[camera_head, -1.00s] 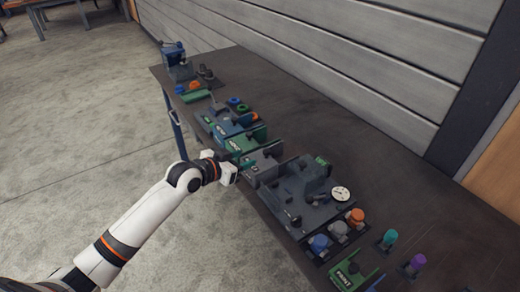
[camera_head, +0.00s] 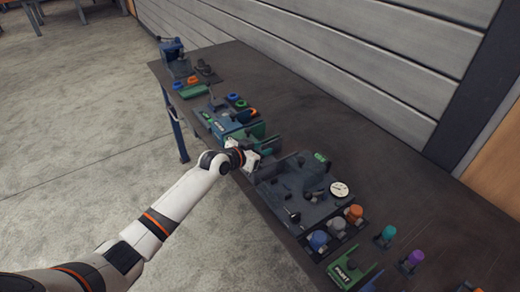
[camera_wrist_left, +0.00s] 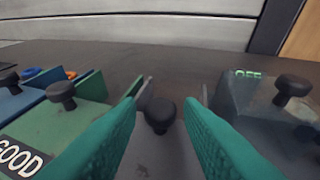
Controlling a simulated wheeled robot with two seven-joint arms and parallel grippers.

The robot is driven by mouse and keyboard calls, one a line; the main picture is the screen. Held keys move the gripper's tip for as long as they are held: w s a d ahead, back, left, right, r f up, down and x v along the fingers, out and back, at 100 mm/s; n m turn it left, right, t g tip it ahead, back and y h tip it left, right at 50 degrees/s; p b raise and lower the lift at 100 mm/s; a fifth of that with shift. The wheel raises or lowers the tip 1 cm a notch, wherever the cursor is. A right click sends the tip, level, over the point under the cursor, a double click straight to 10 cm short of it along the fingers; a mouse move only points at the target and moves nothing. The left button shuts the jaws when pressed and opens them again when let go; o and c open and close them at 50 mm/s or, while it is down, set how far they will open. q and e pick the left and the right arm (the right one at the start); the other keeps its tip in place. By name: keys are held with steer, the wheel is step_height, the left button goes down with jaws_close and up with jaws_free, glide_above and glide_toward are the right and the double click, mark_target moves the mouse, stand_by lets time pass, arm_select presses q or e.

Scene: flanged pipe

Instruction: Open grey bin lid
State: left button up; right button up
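The grey bin lid (camera_wrist_left: 155,150) with its black round knob (camera_wrist_left: 160,115) lies straight ahead in the left wrist view, between my fingers. My left gripper (camera_wrist_left: 163,125) is open, with one green finger on each side of the knob. I cannot tell whether either finger touches it. In the head view my left gripper (camera_head: 252,158) is over the grey bin at the table's near edge and hides most of it. The lid appears shut. My right gripper is not in view.
A green bin (camera_wrist_left: 70,130) labelled GOOD and a blue bin stand left of the grey one. A dark fixture (camera_head: 310,190) with a dial and a green OFF sign stands right. Coloured knobbed parts (camera_head: 355,213) lie further right. The table's back strip is clear.

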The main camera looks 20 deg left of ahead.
arm_select(q)
jaws_close()
steer(key=w+d+b, duration=0.4)
steer(key=w+d, duration=0.1)
steer(key=w, duration=0.1)
steer(key=shift+w, duration=0.2)
steer(key=shift+o, duration=1.7)
jaws_free()
steer(key=v, duration=1.2)
steer(key=shift+r, duration=0.1)
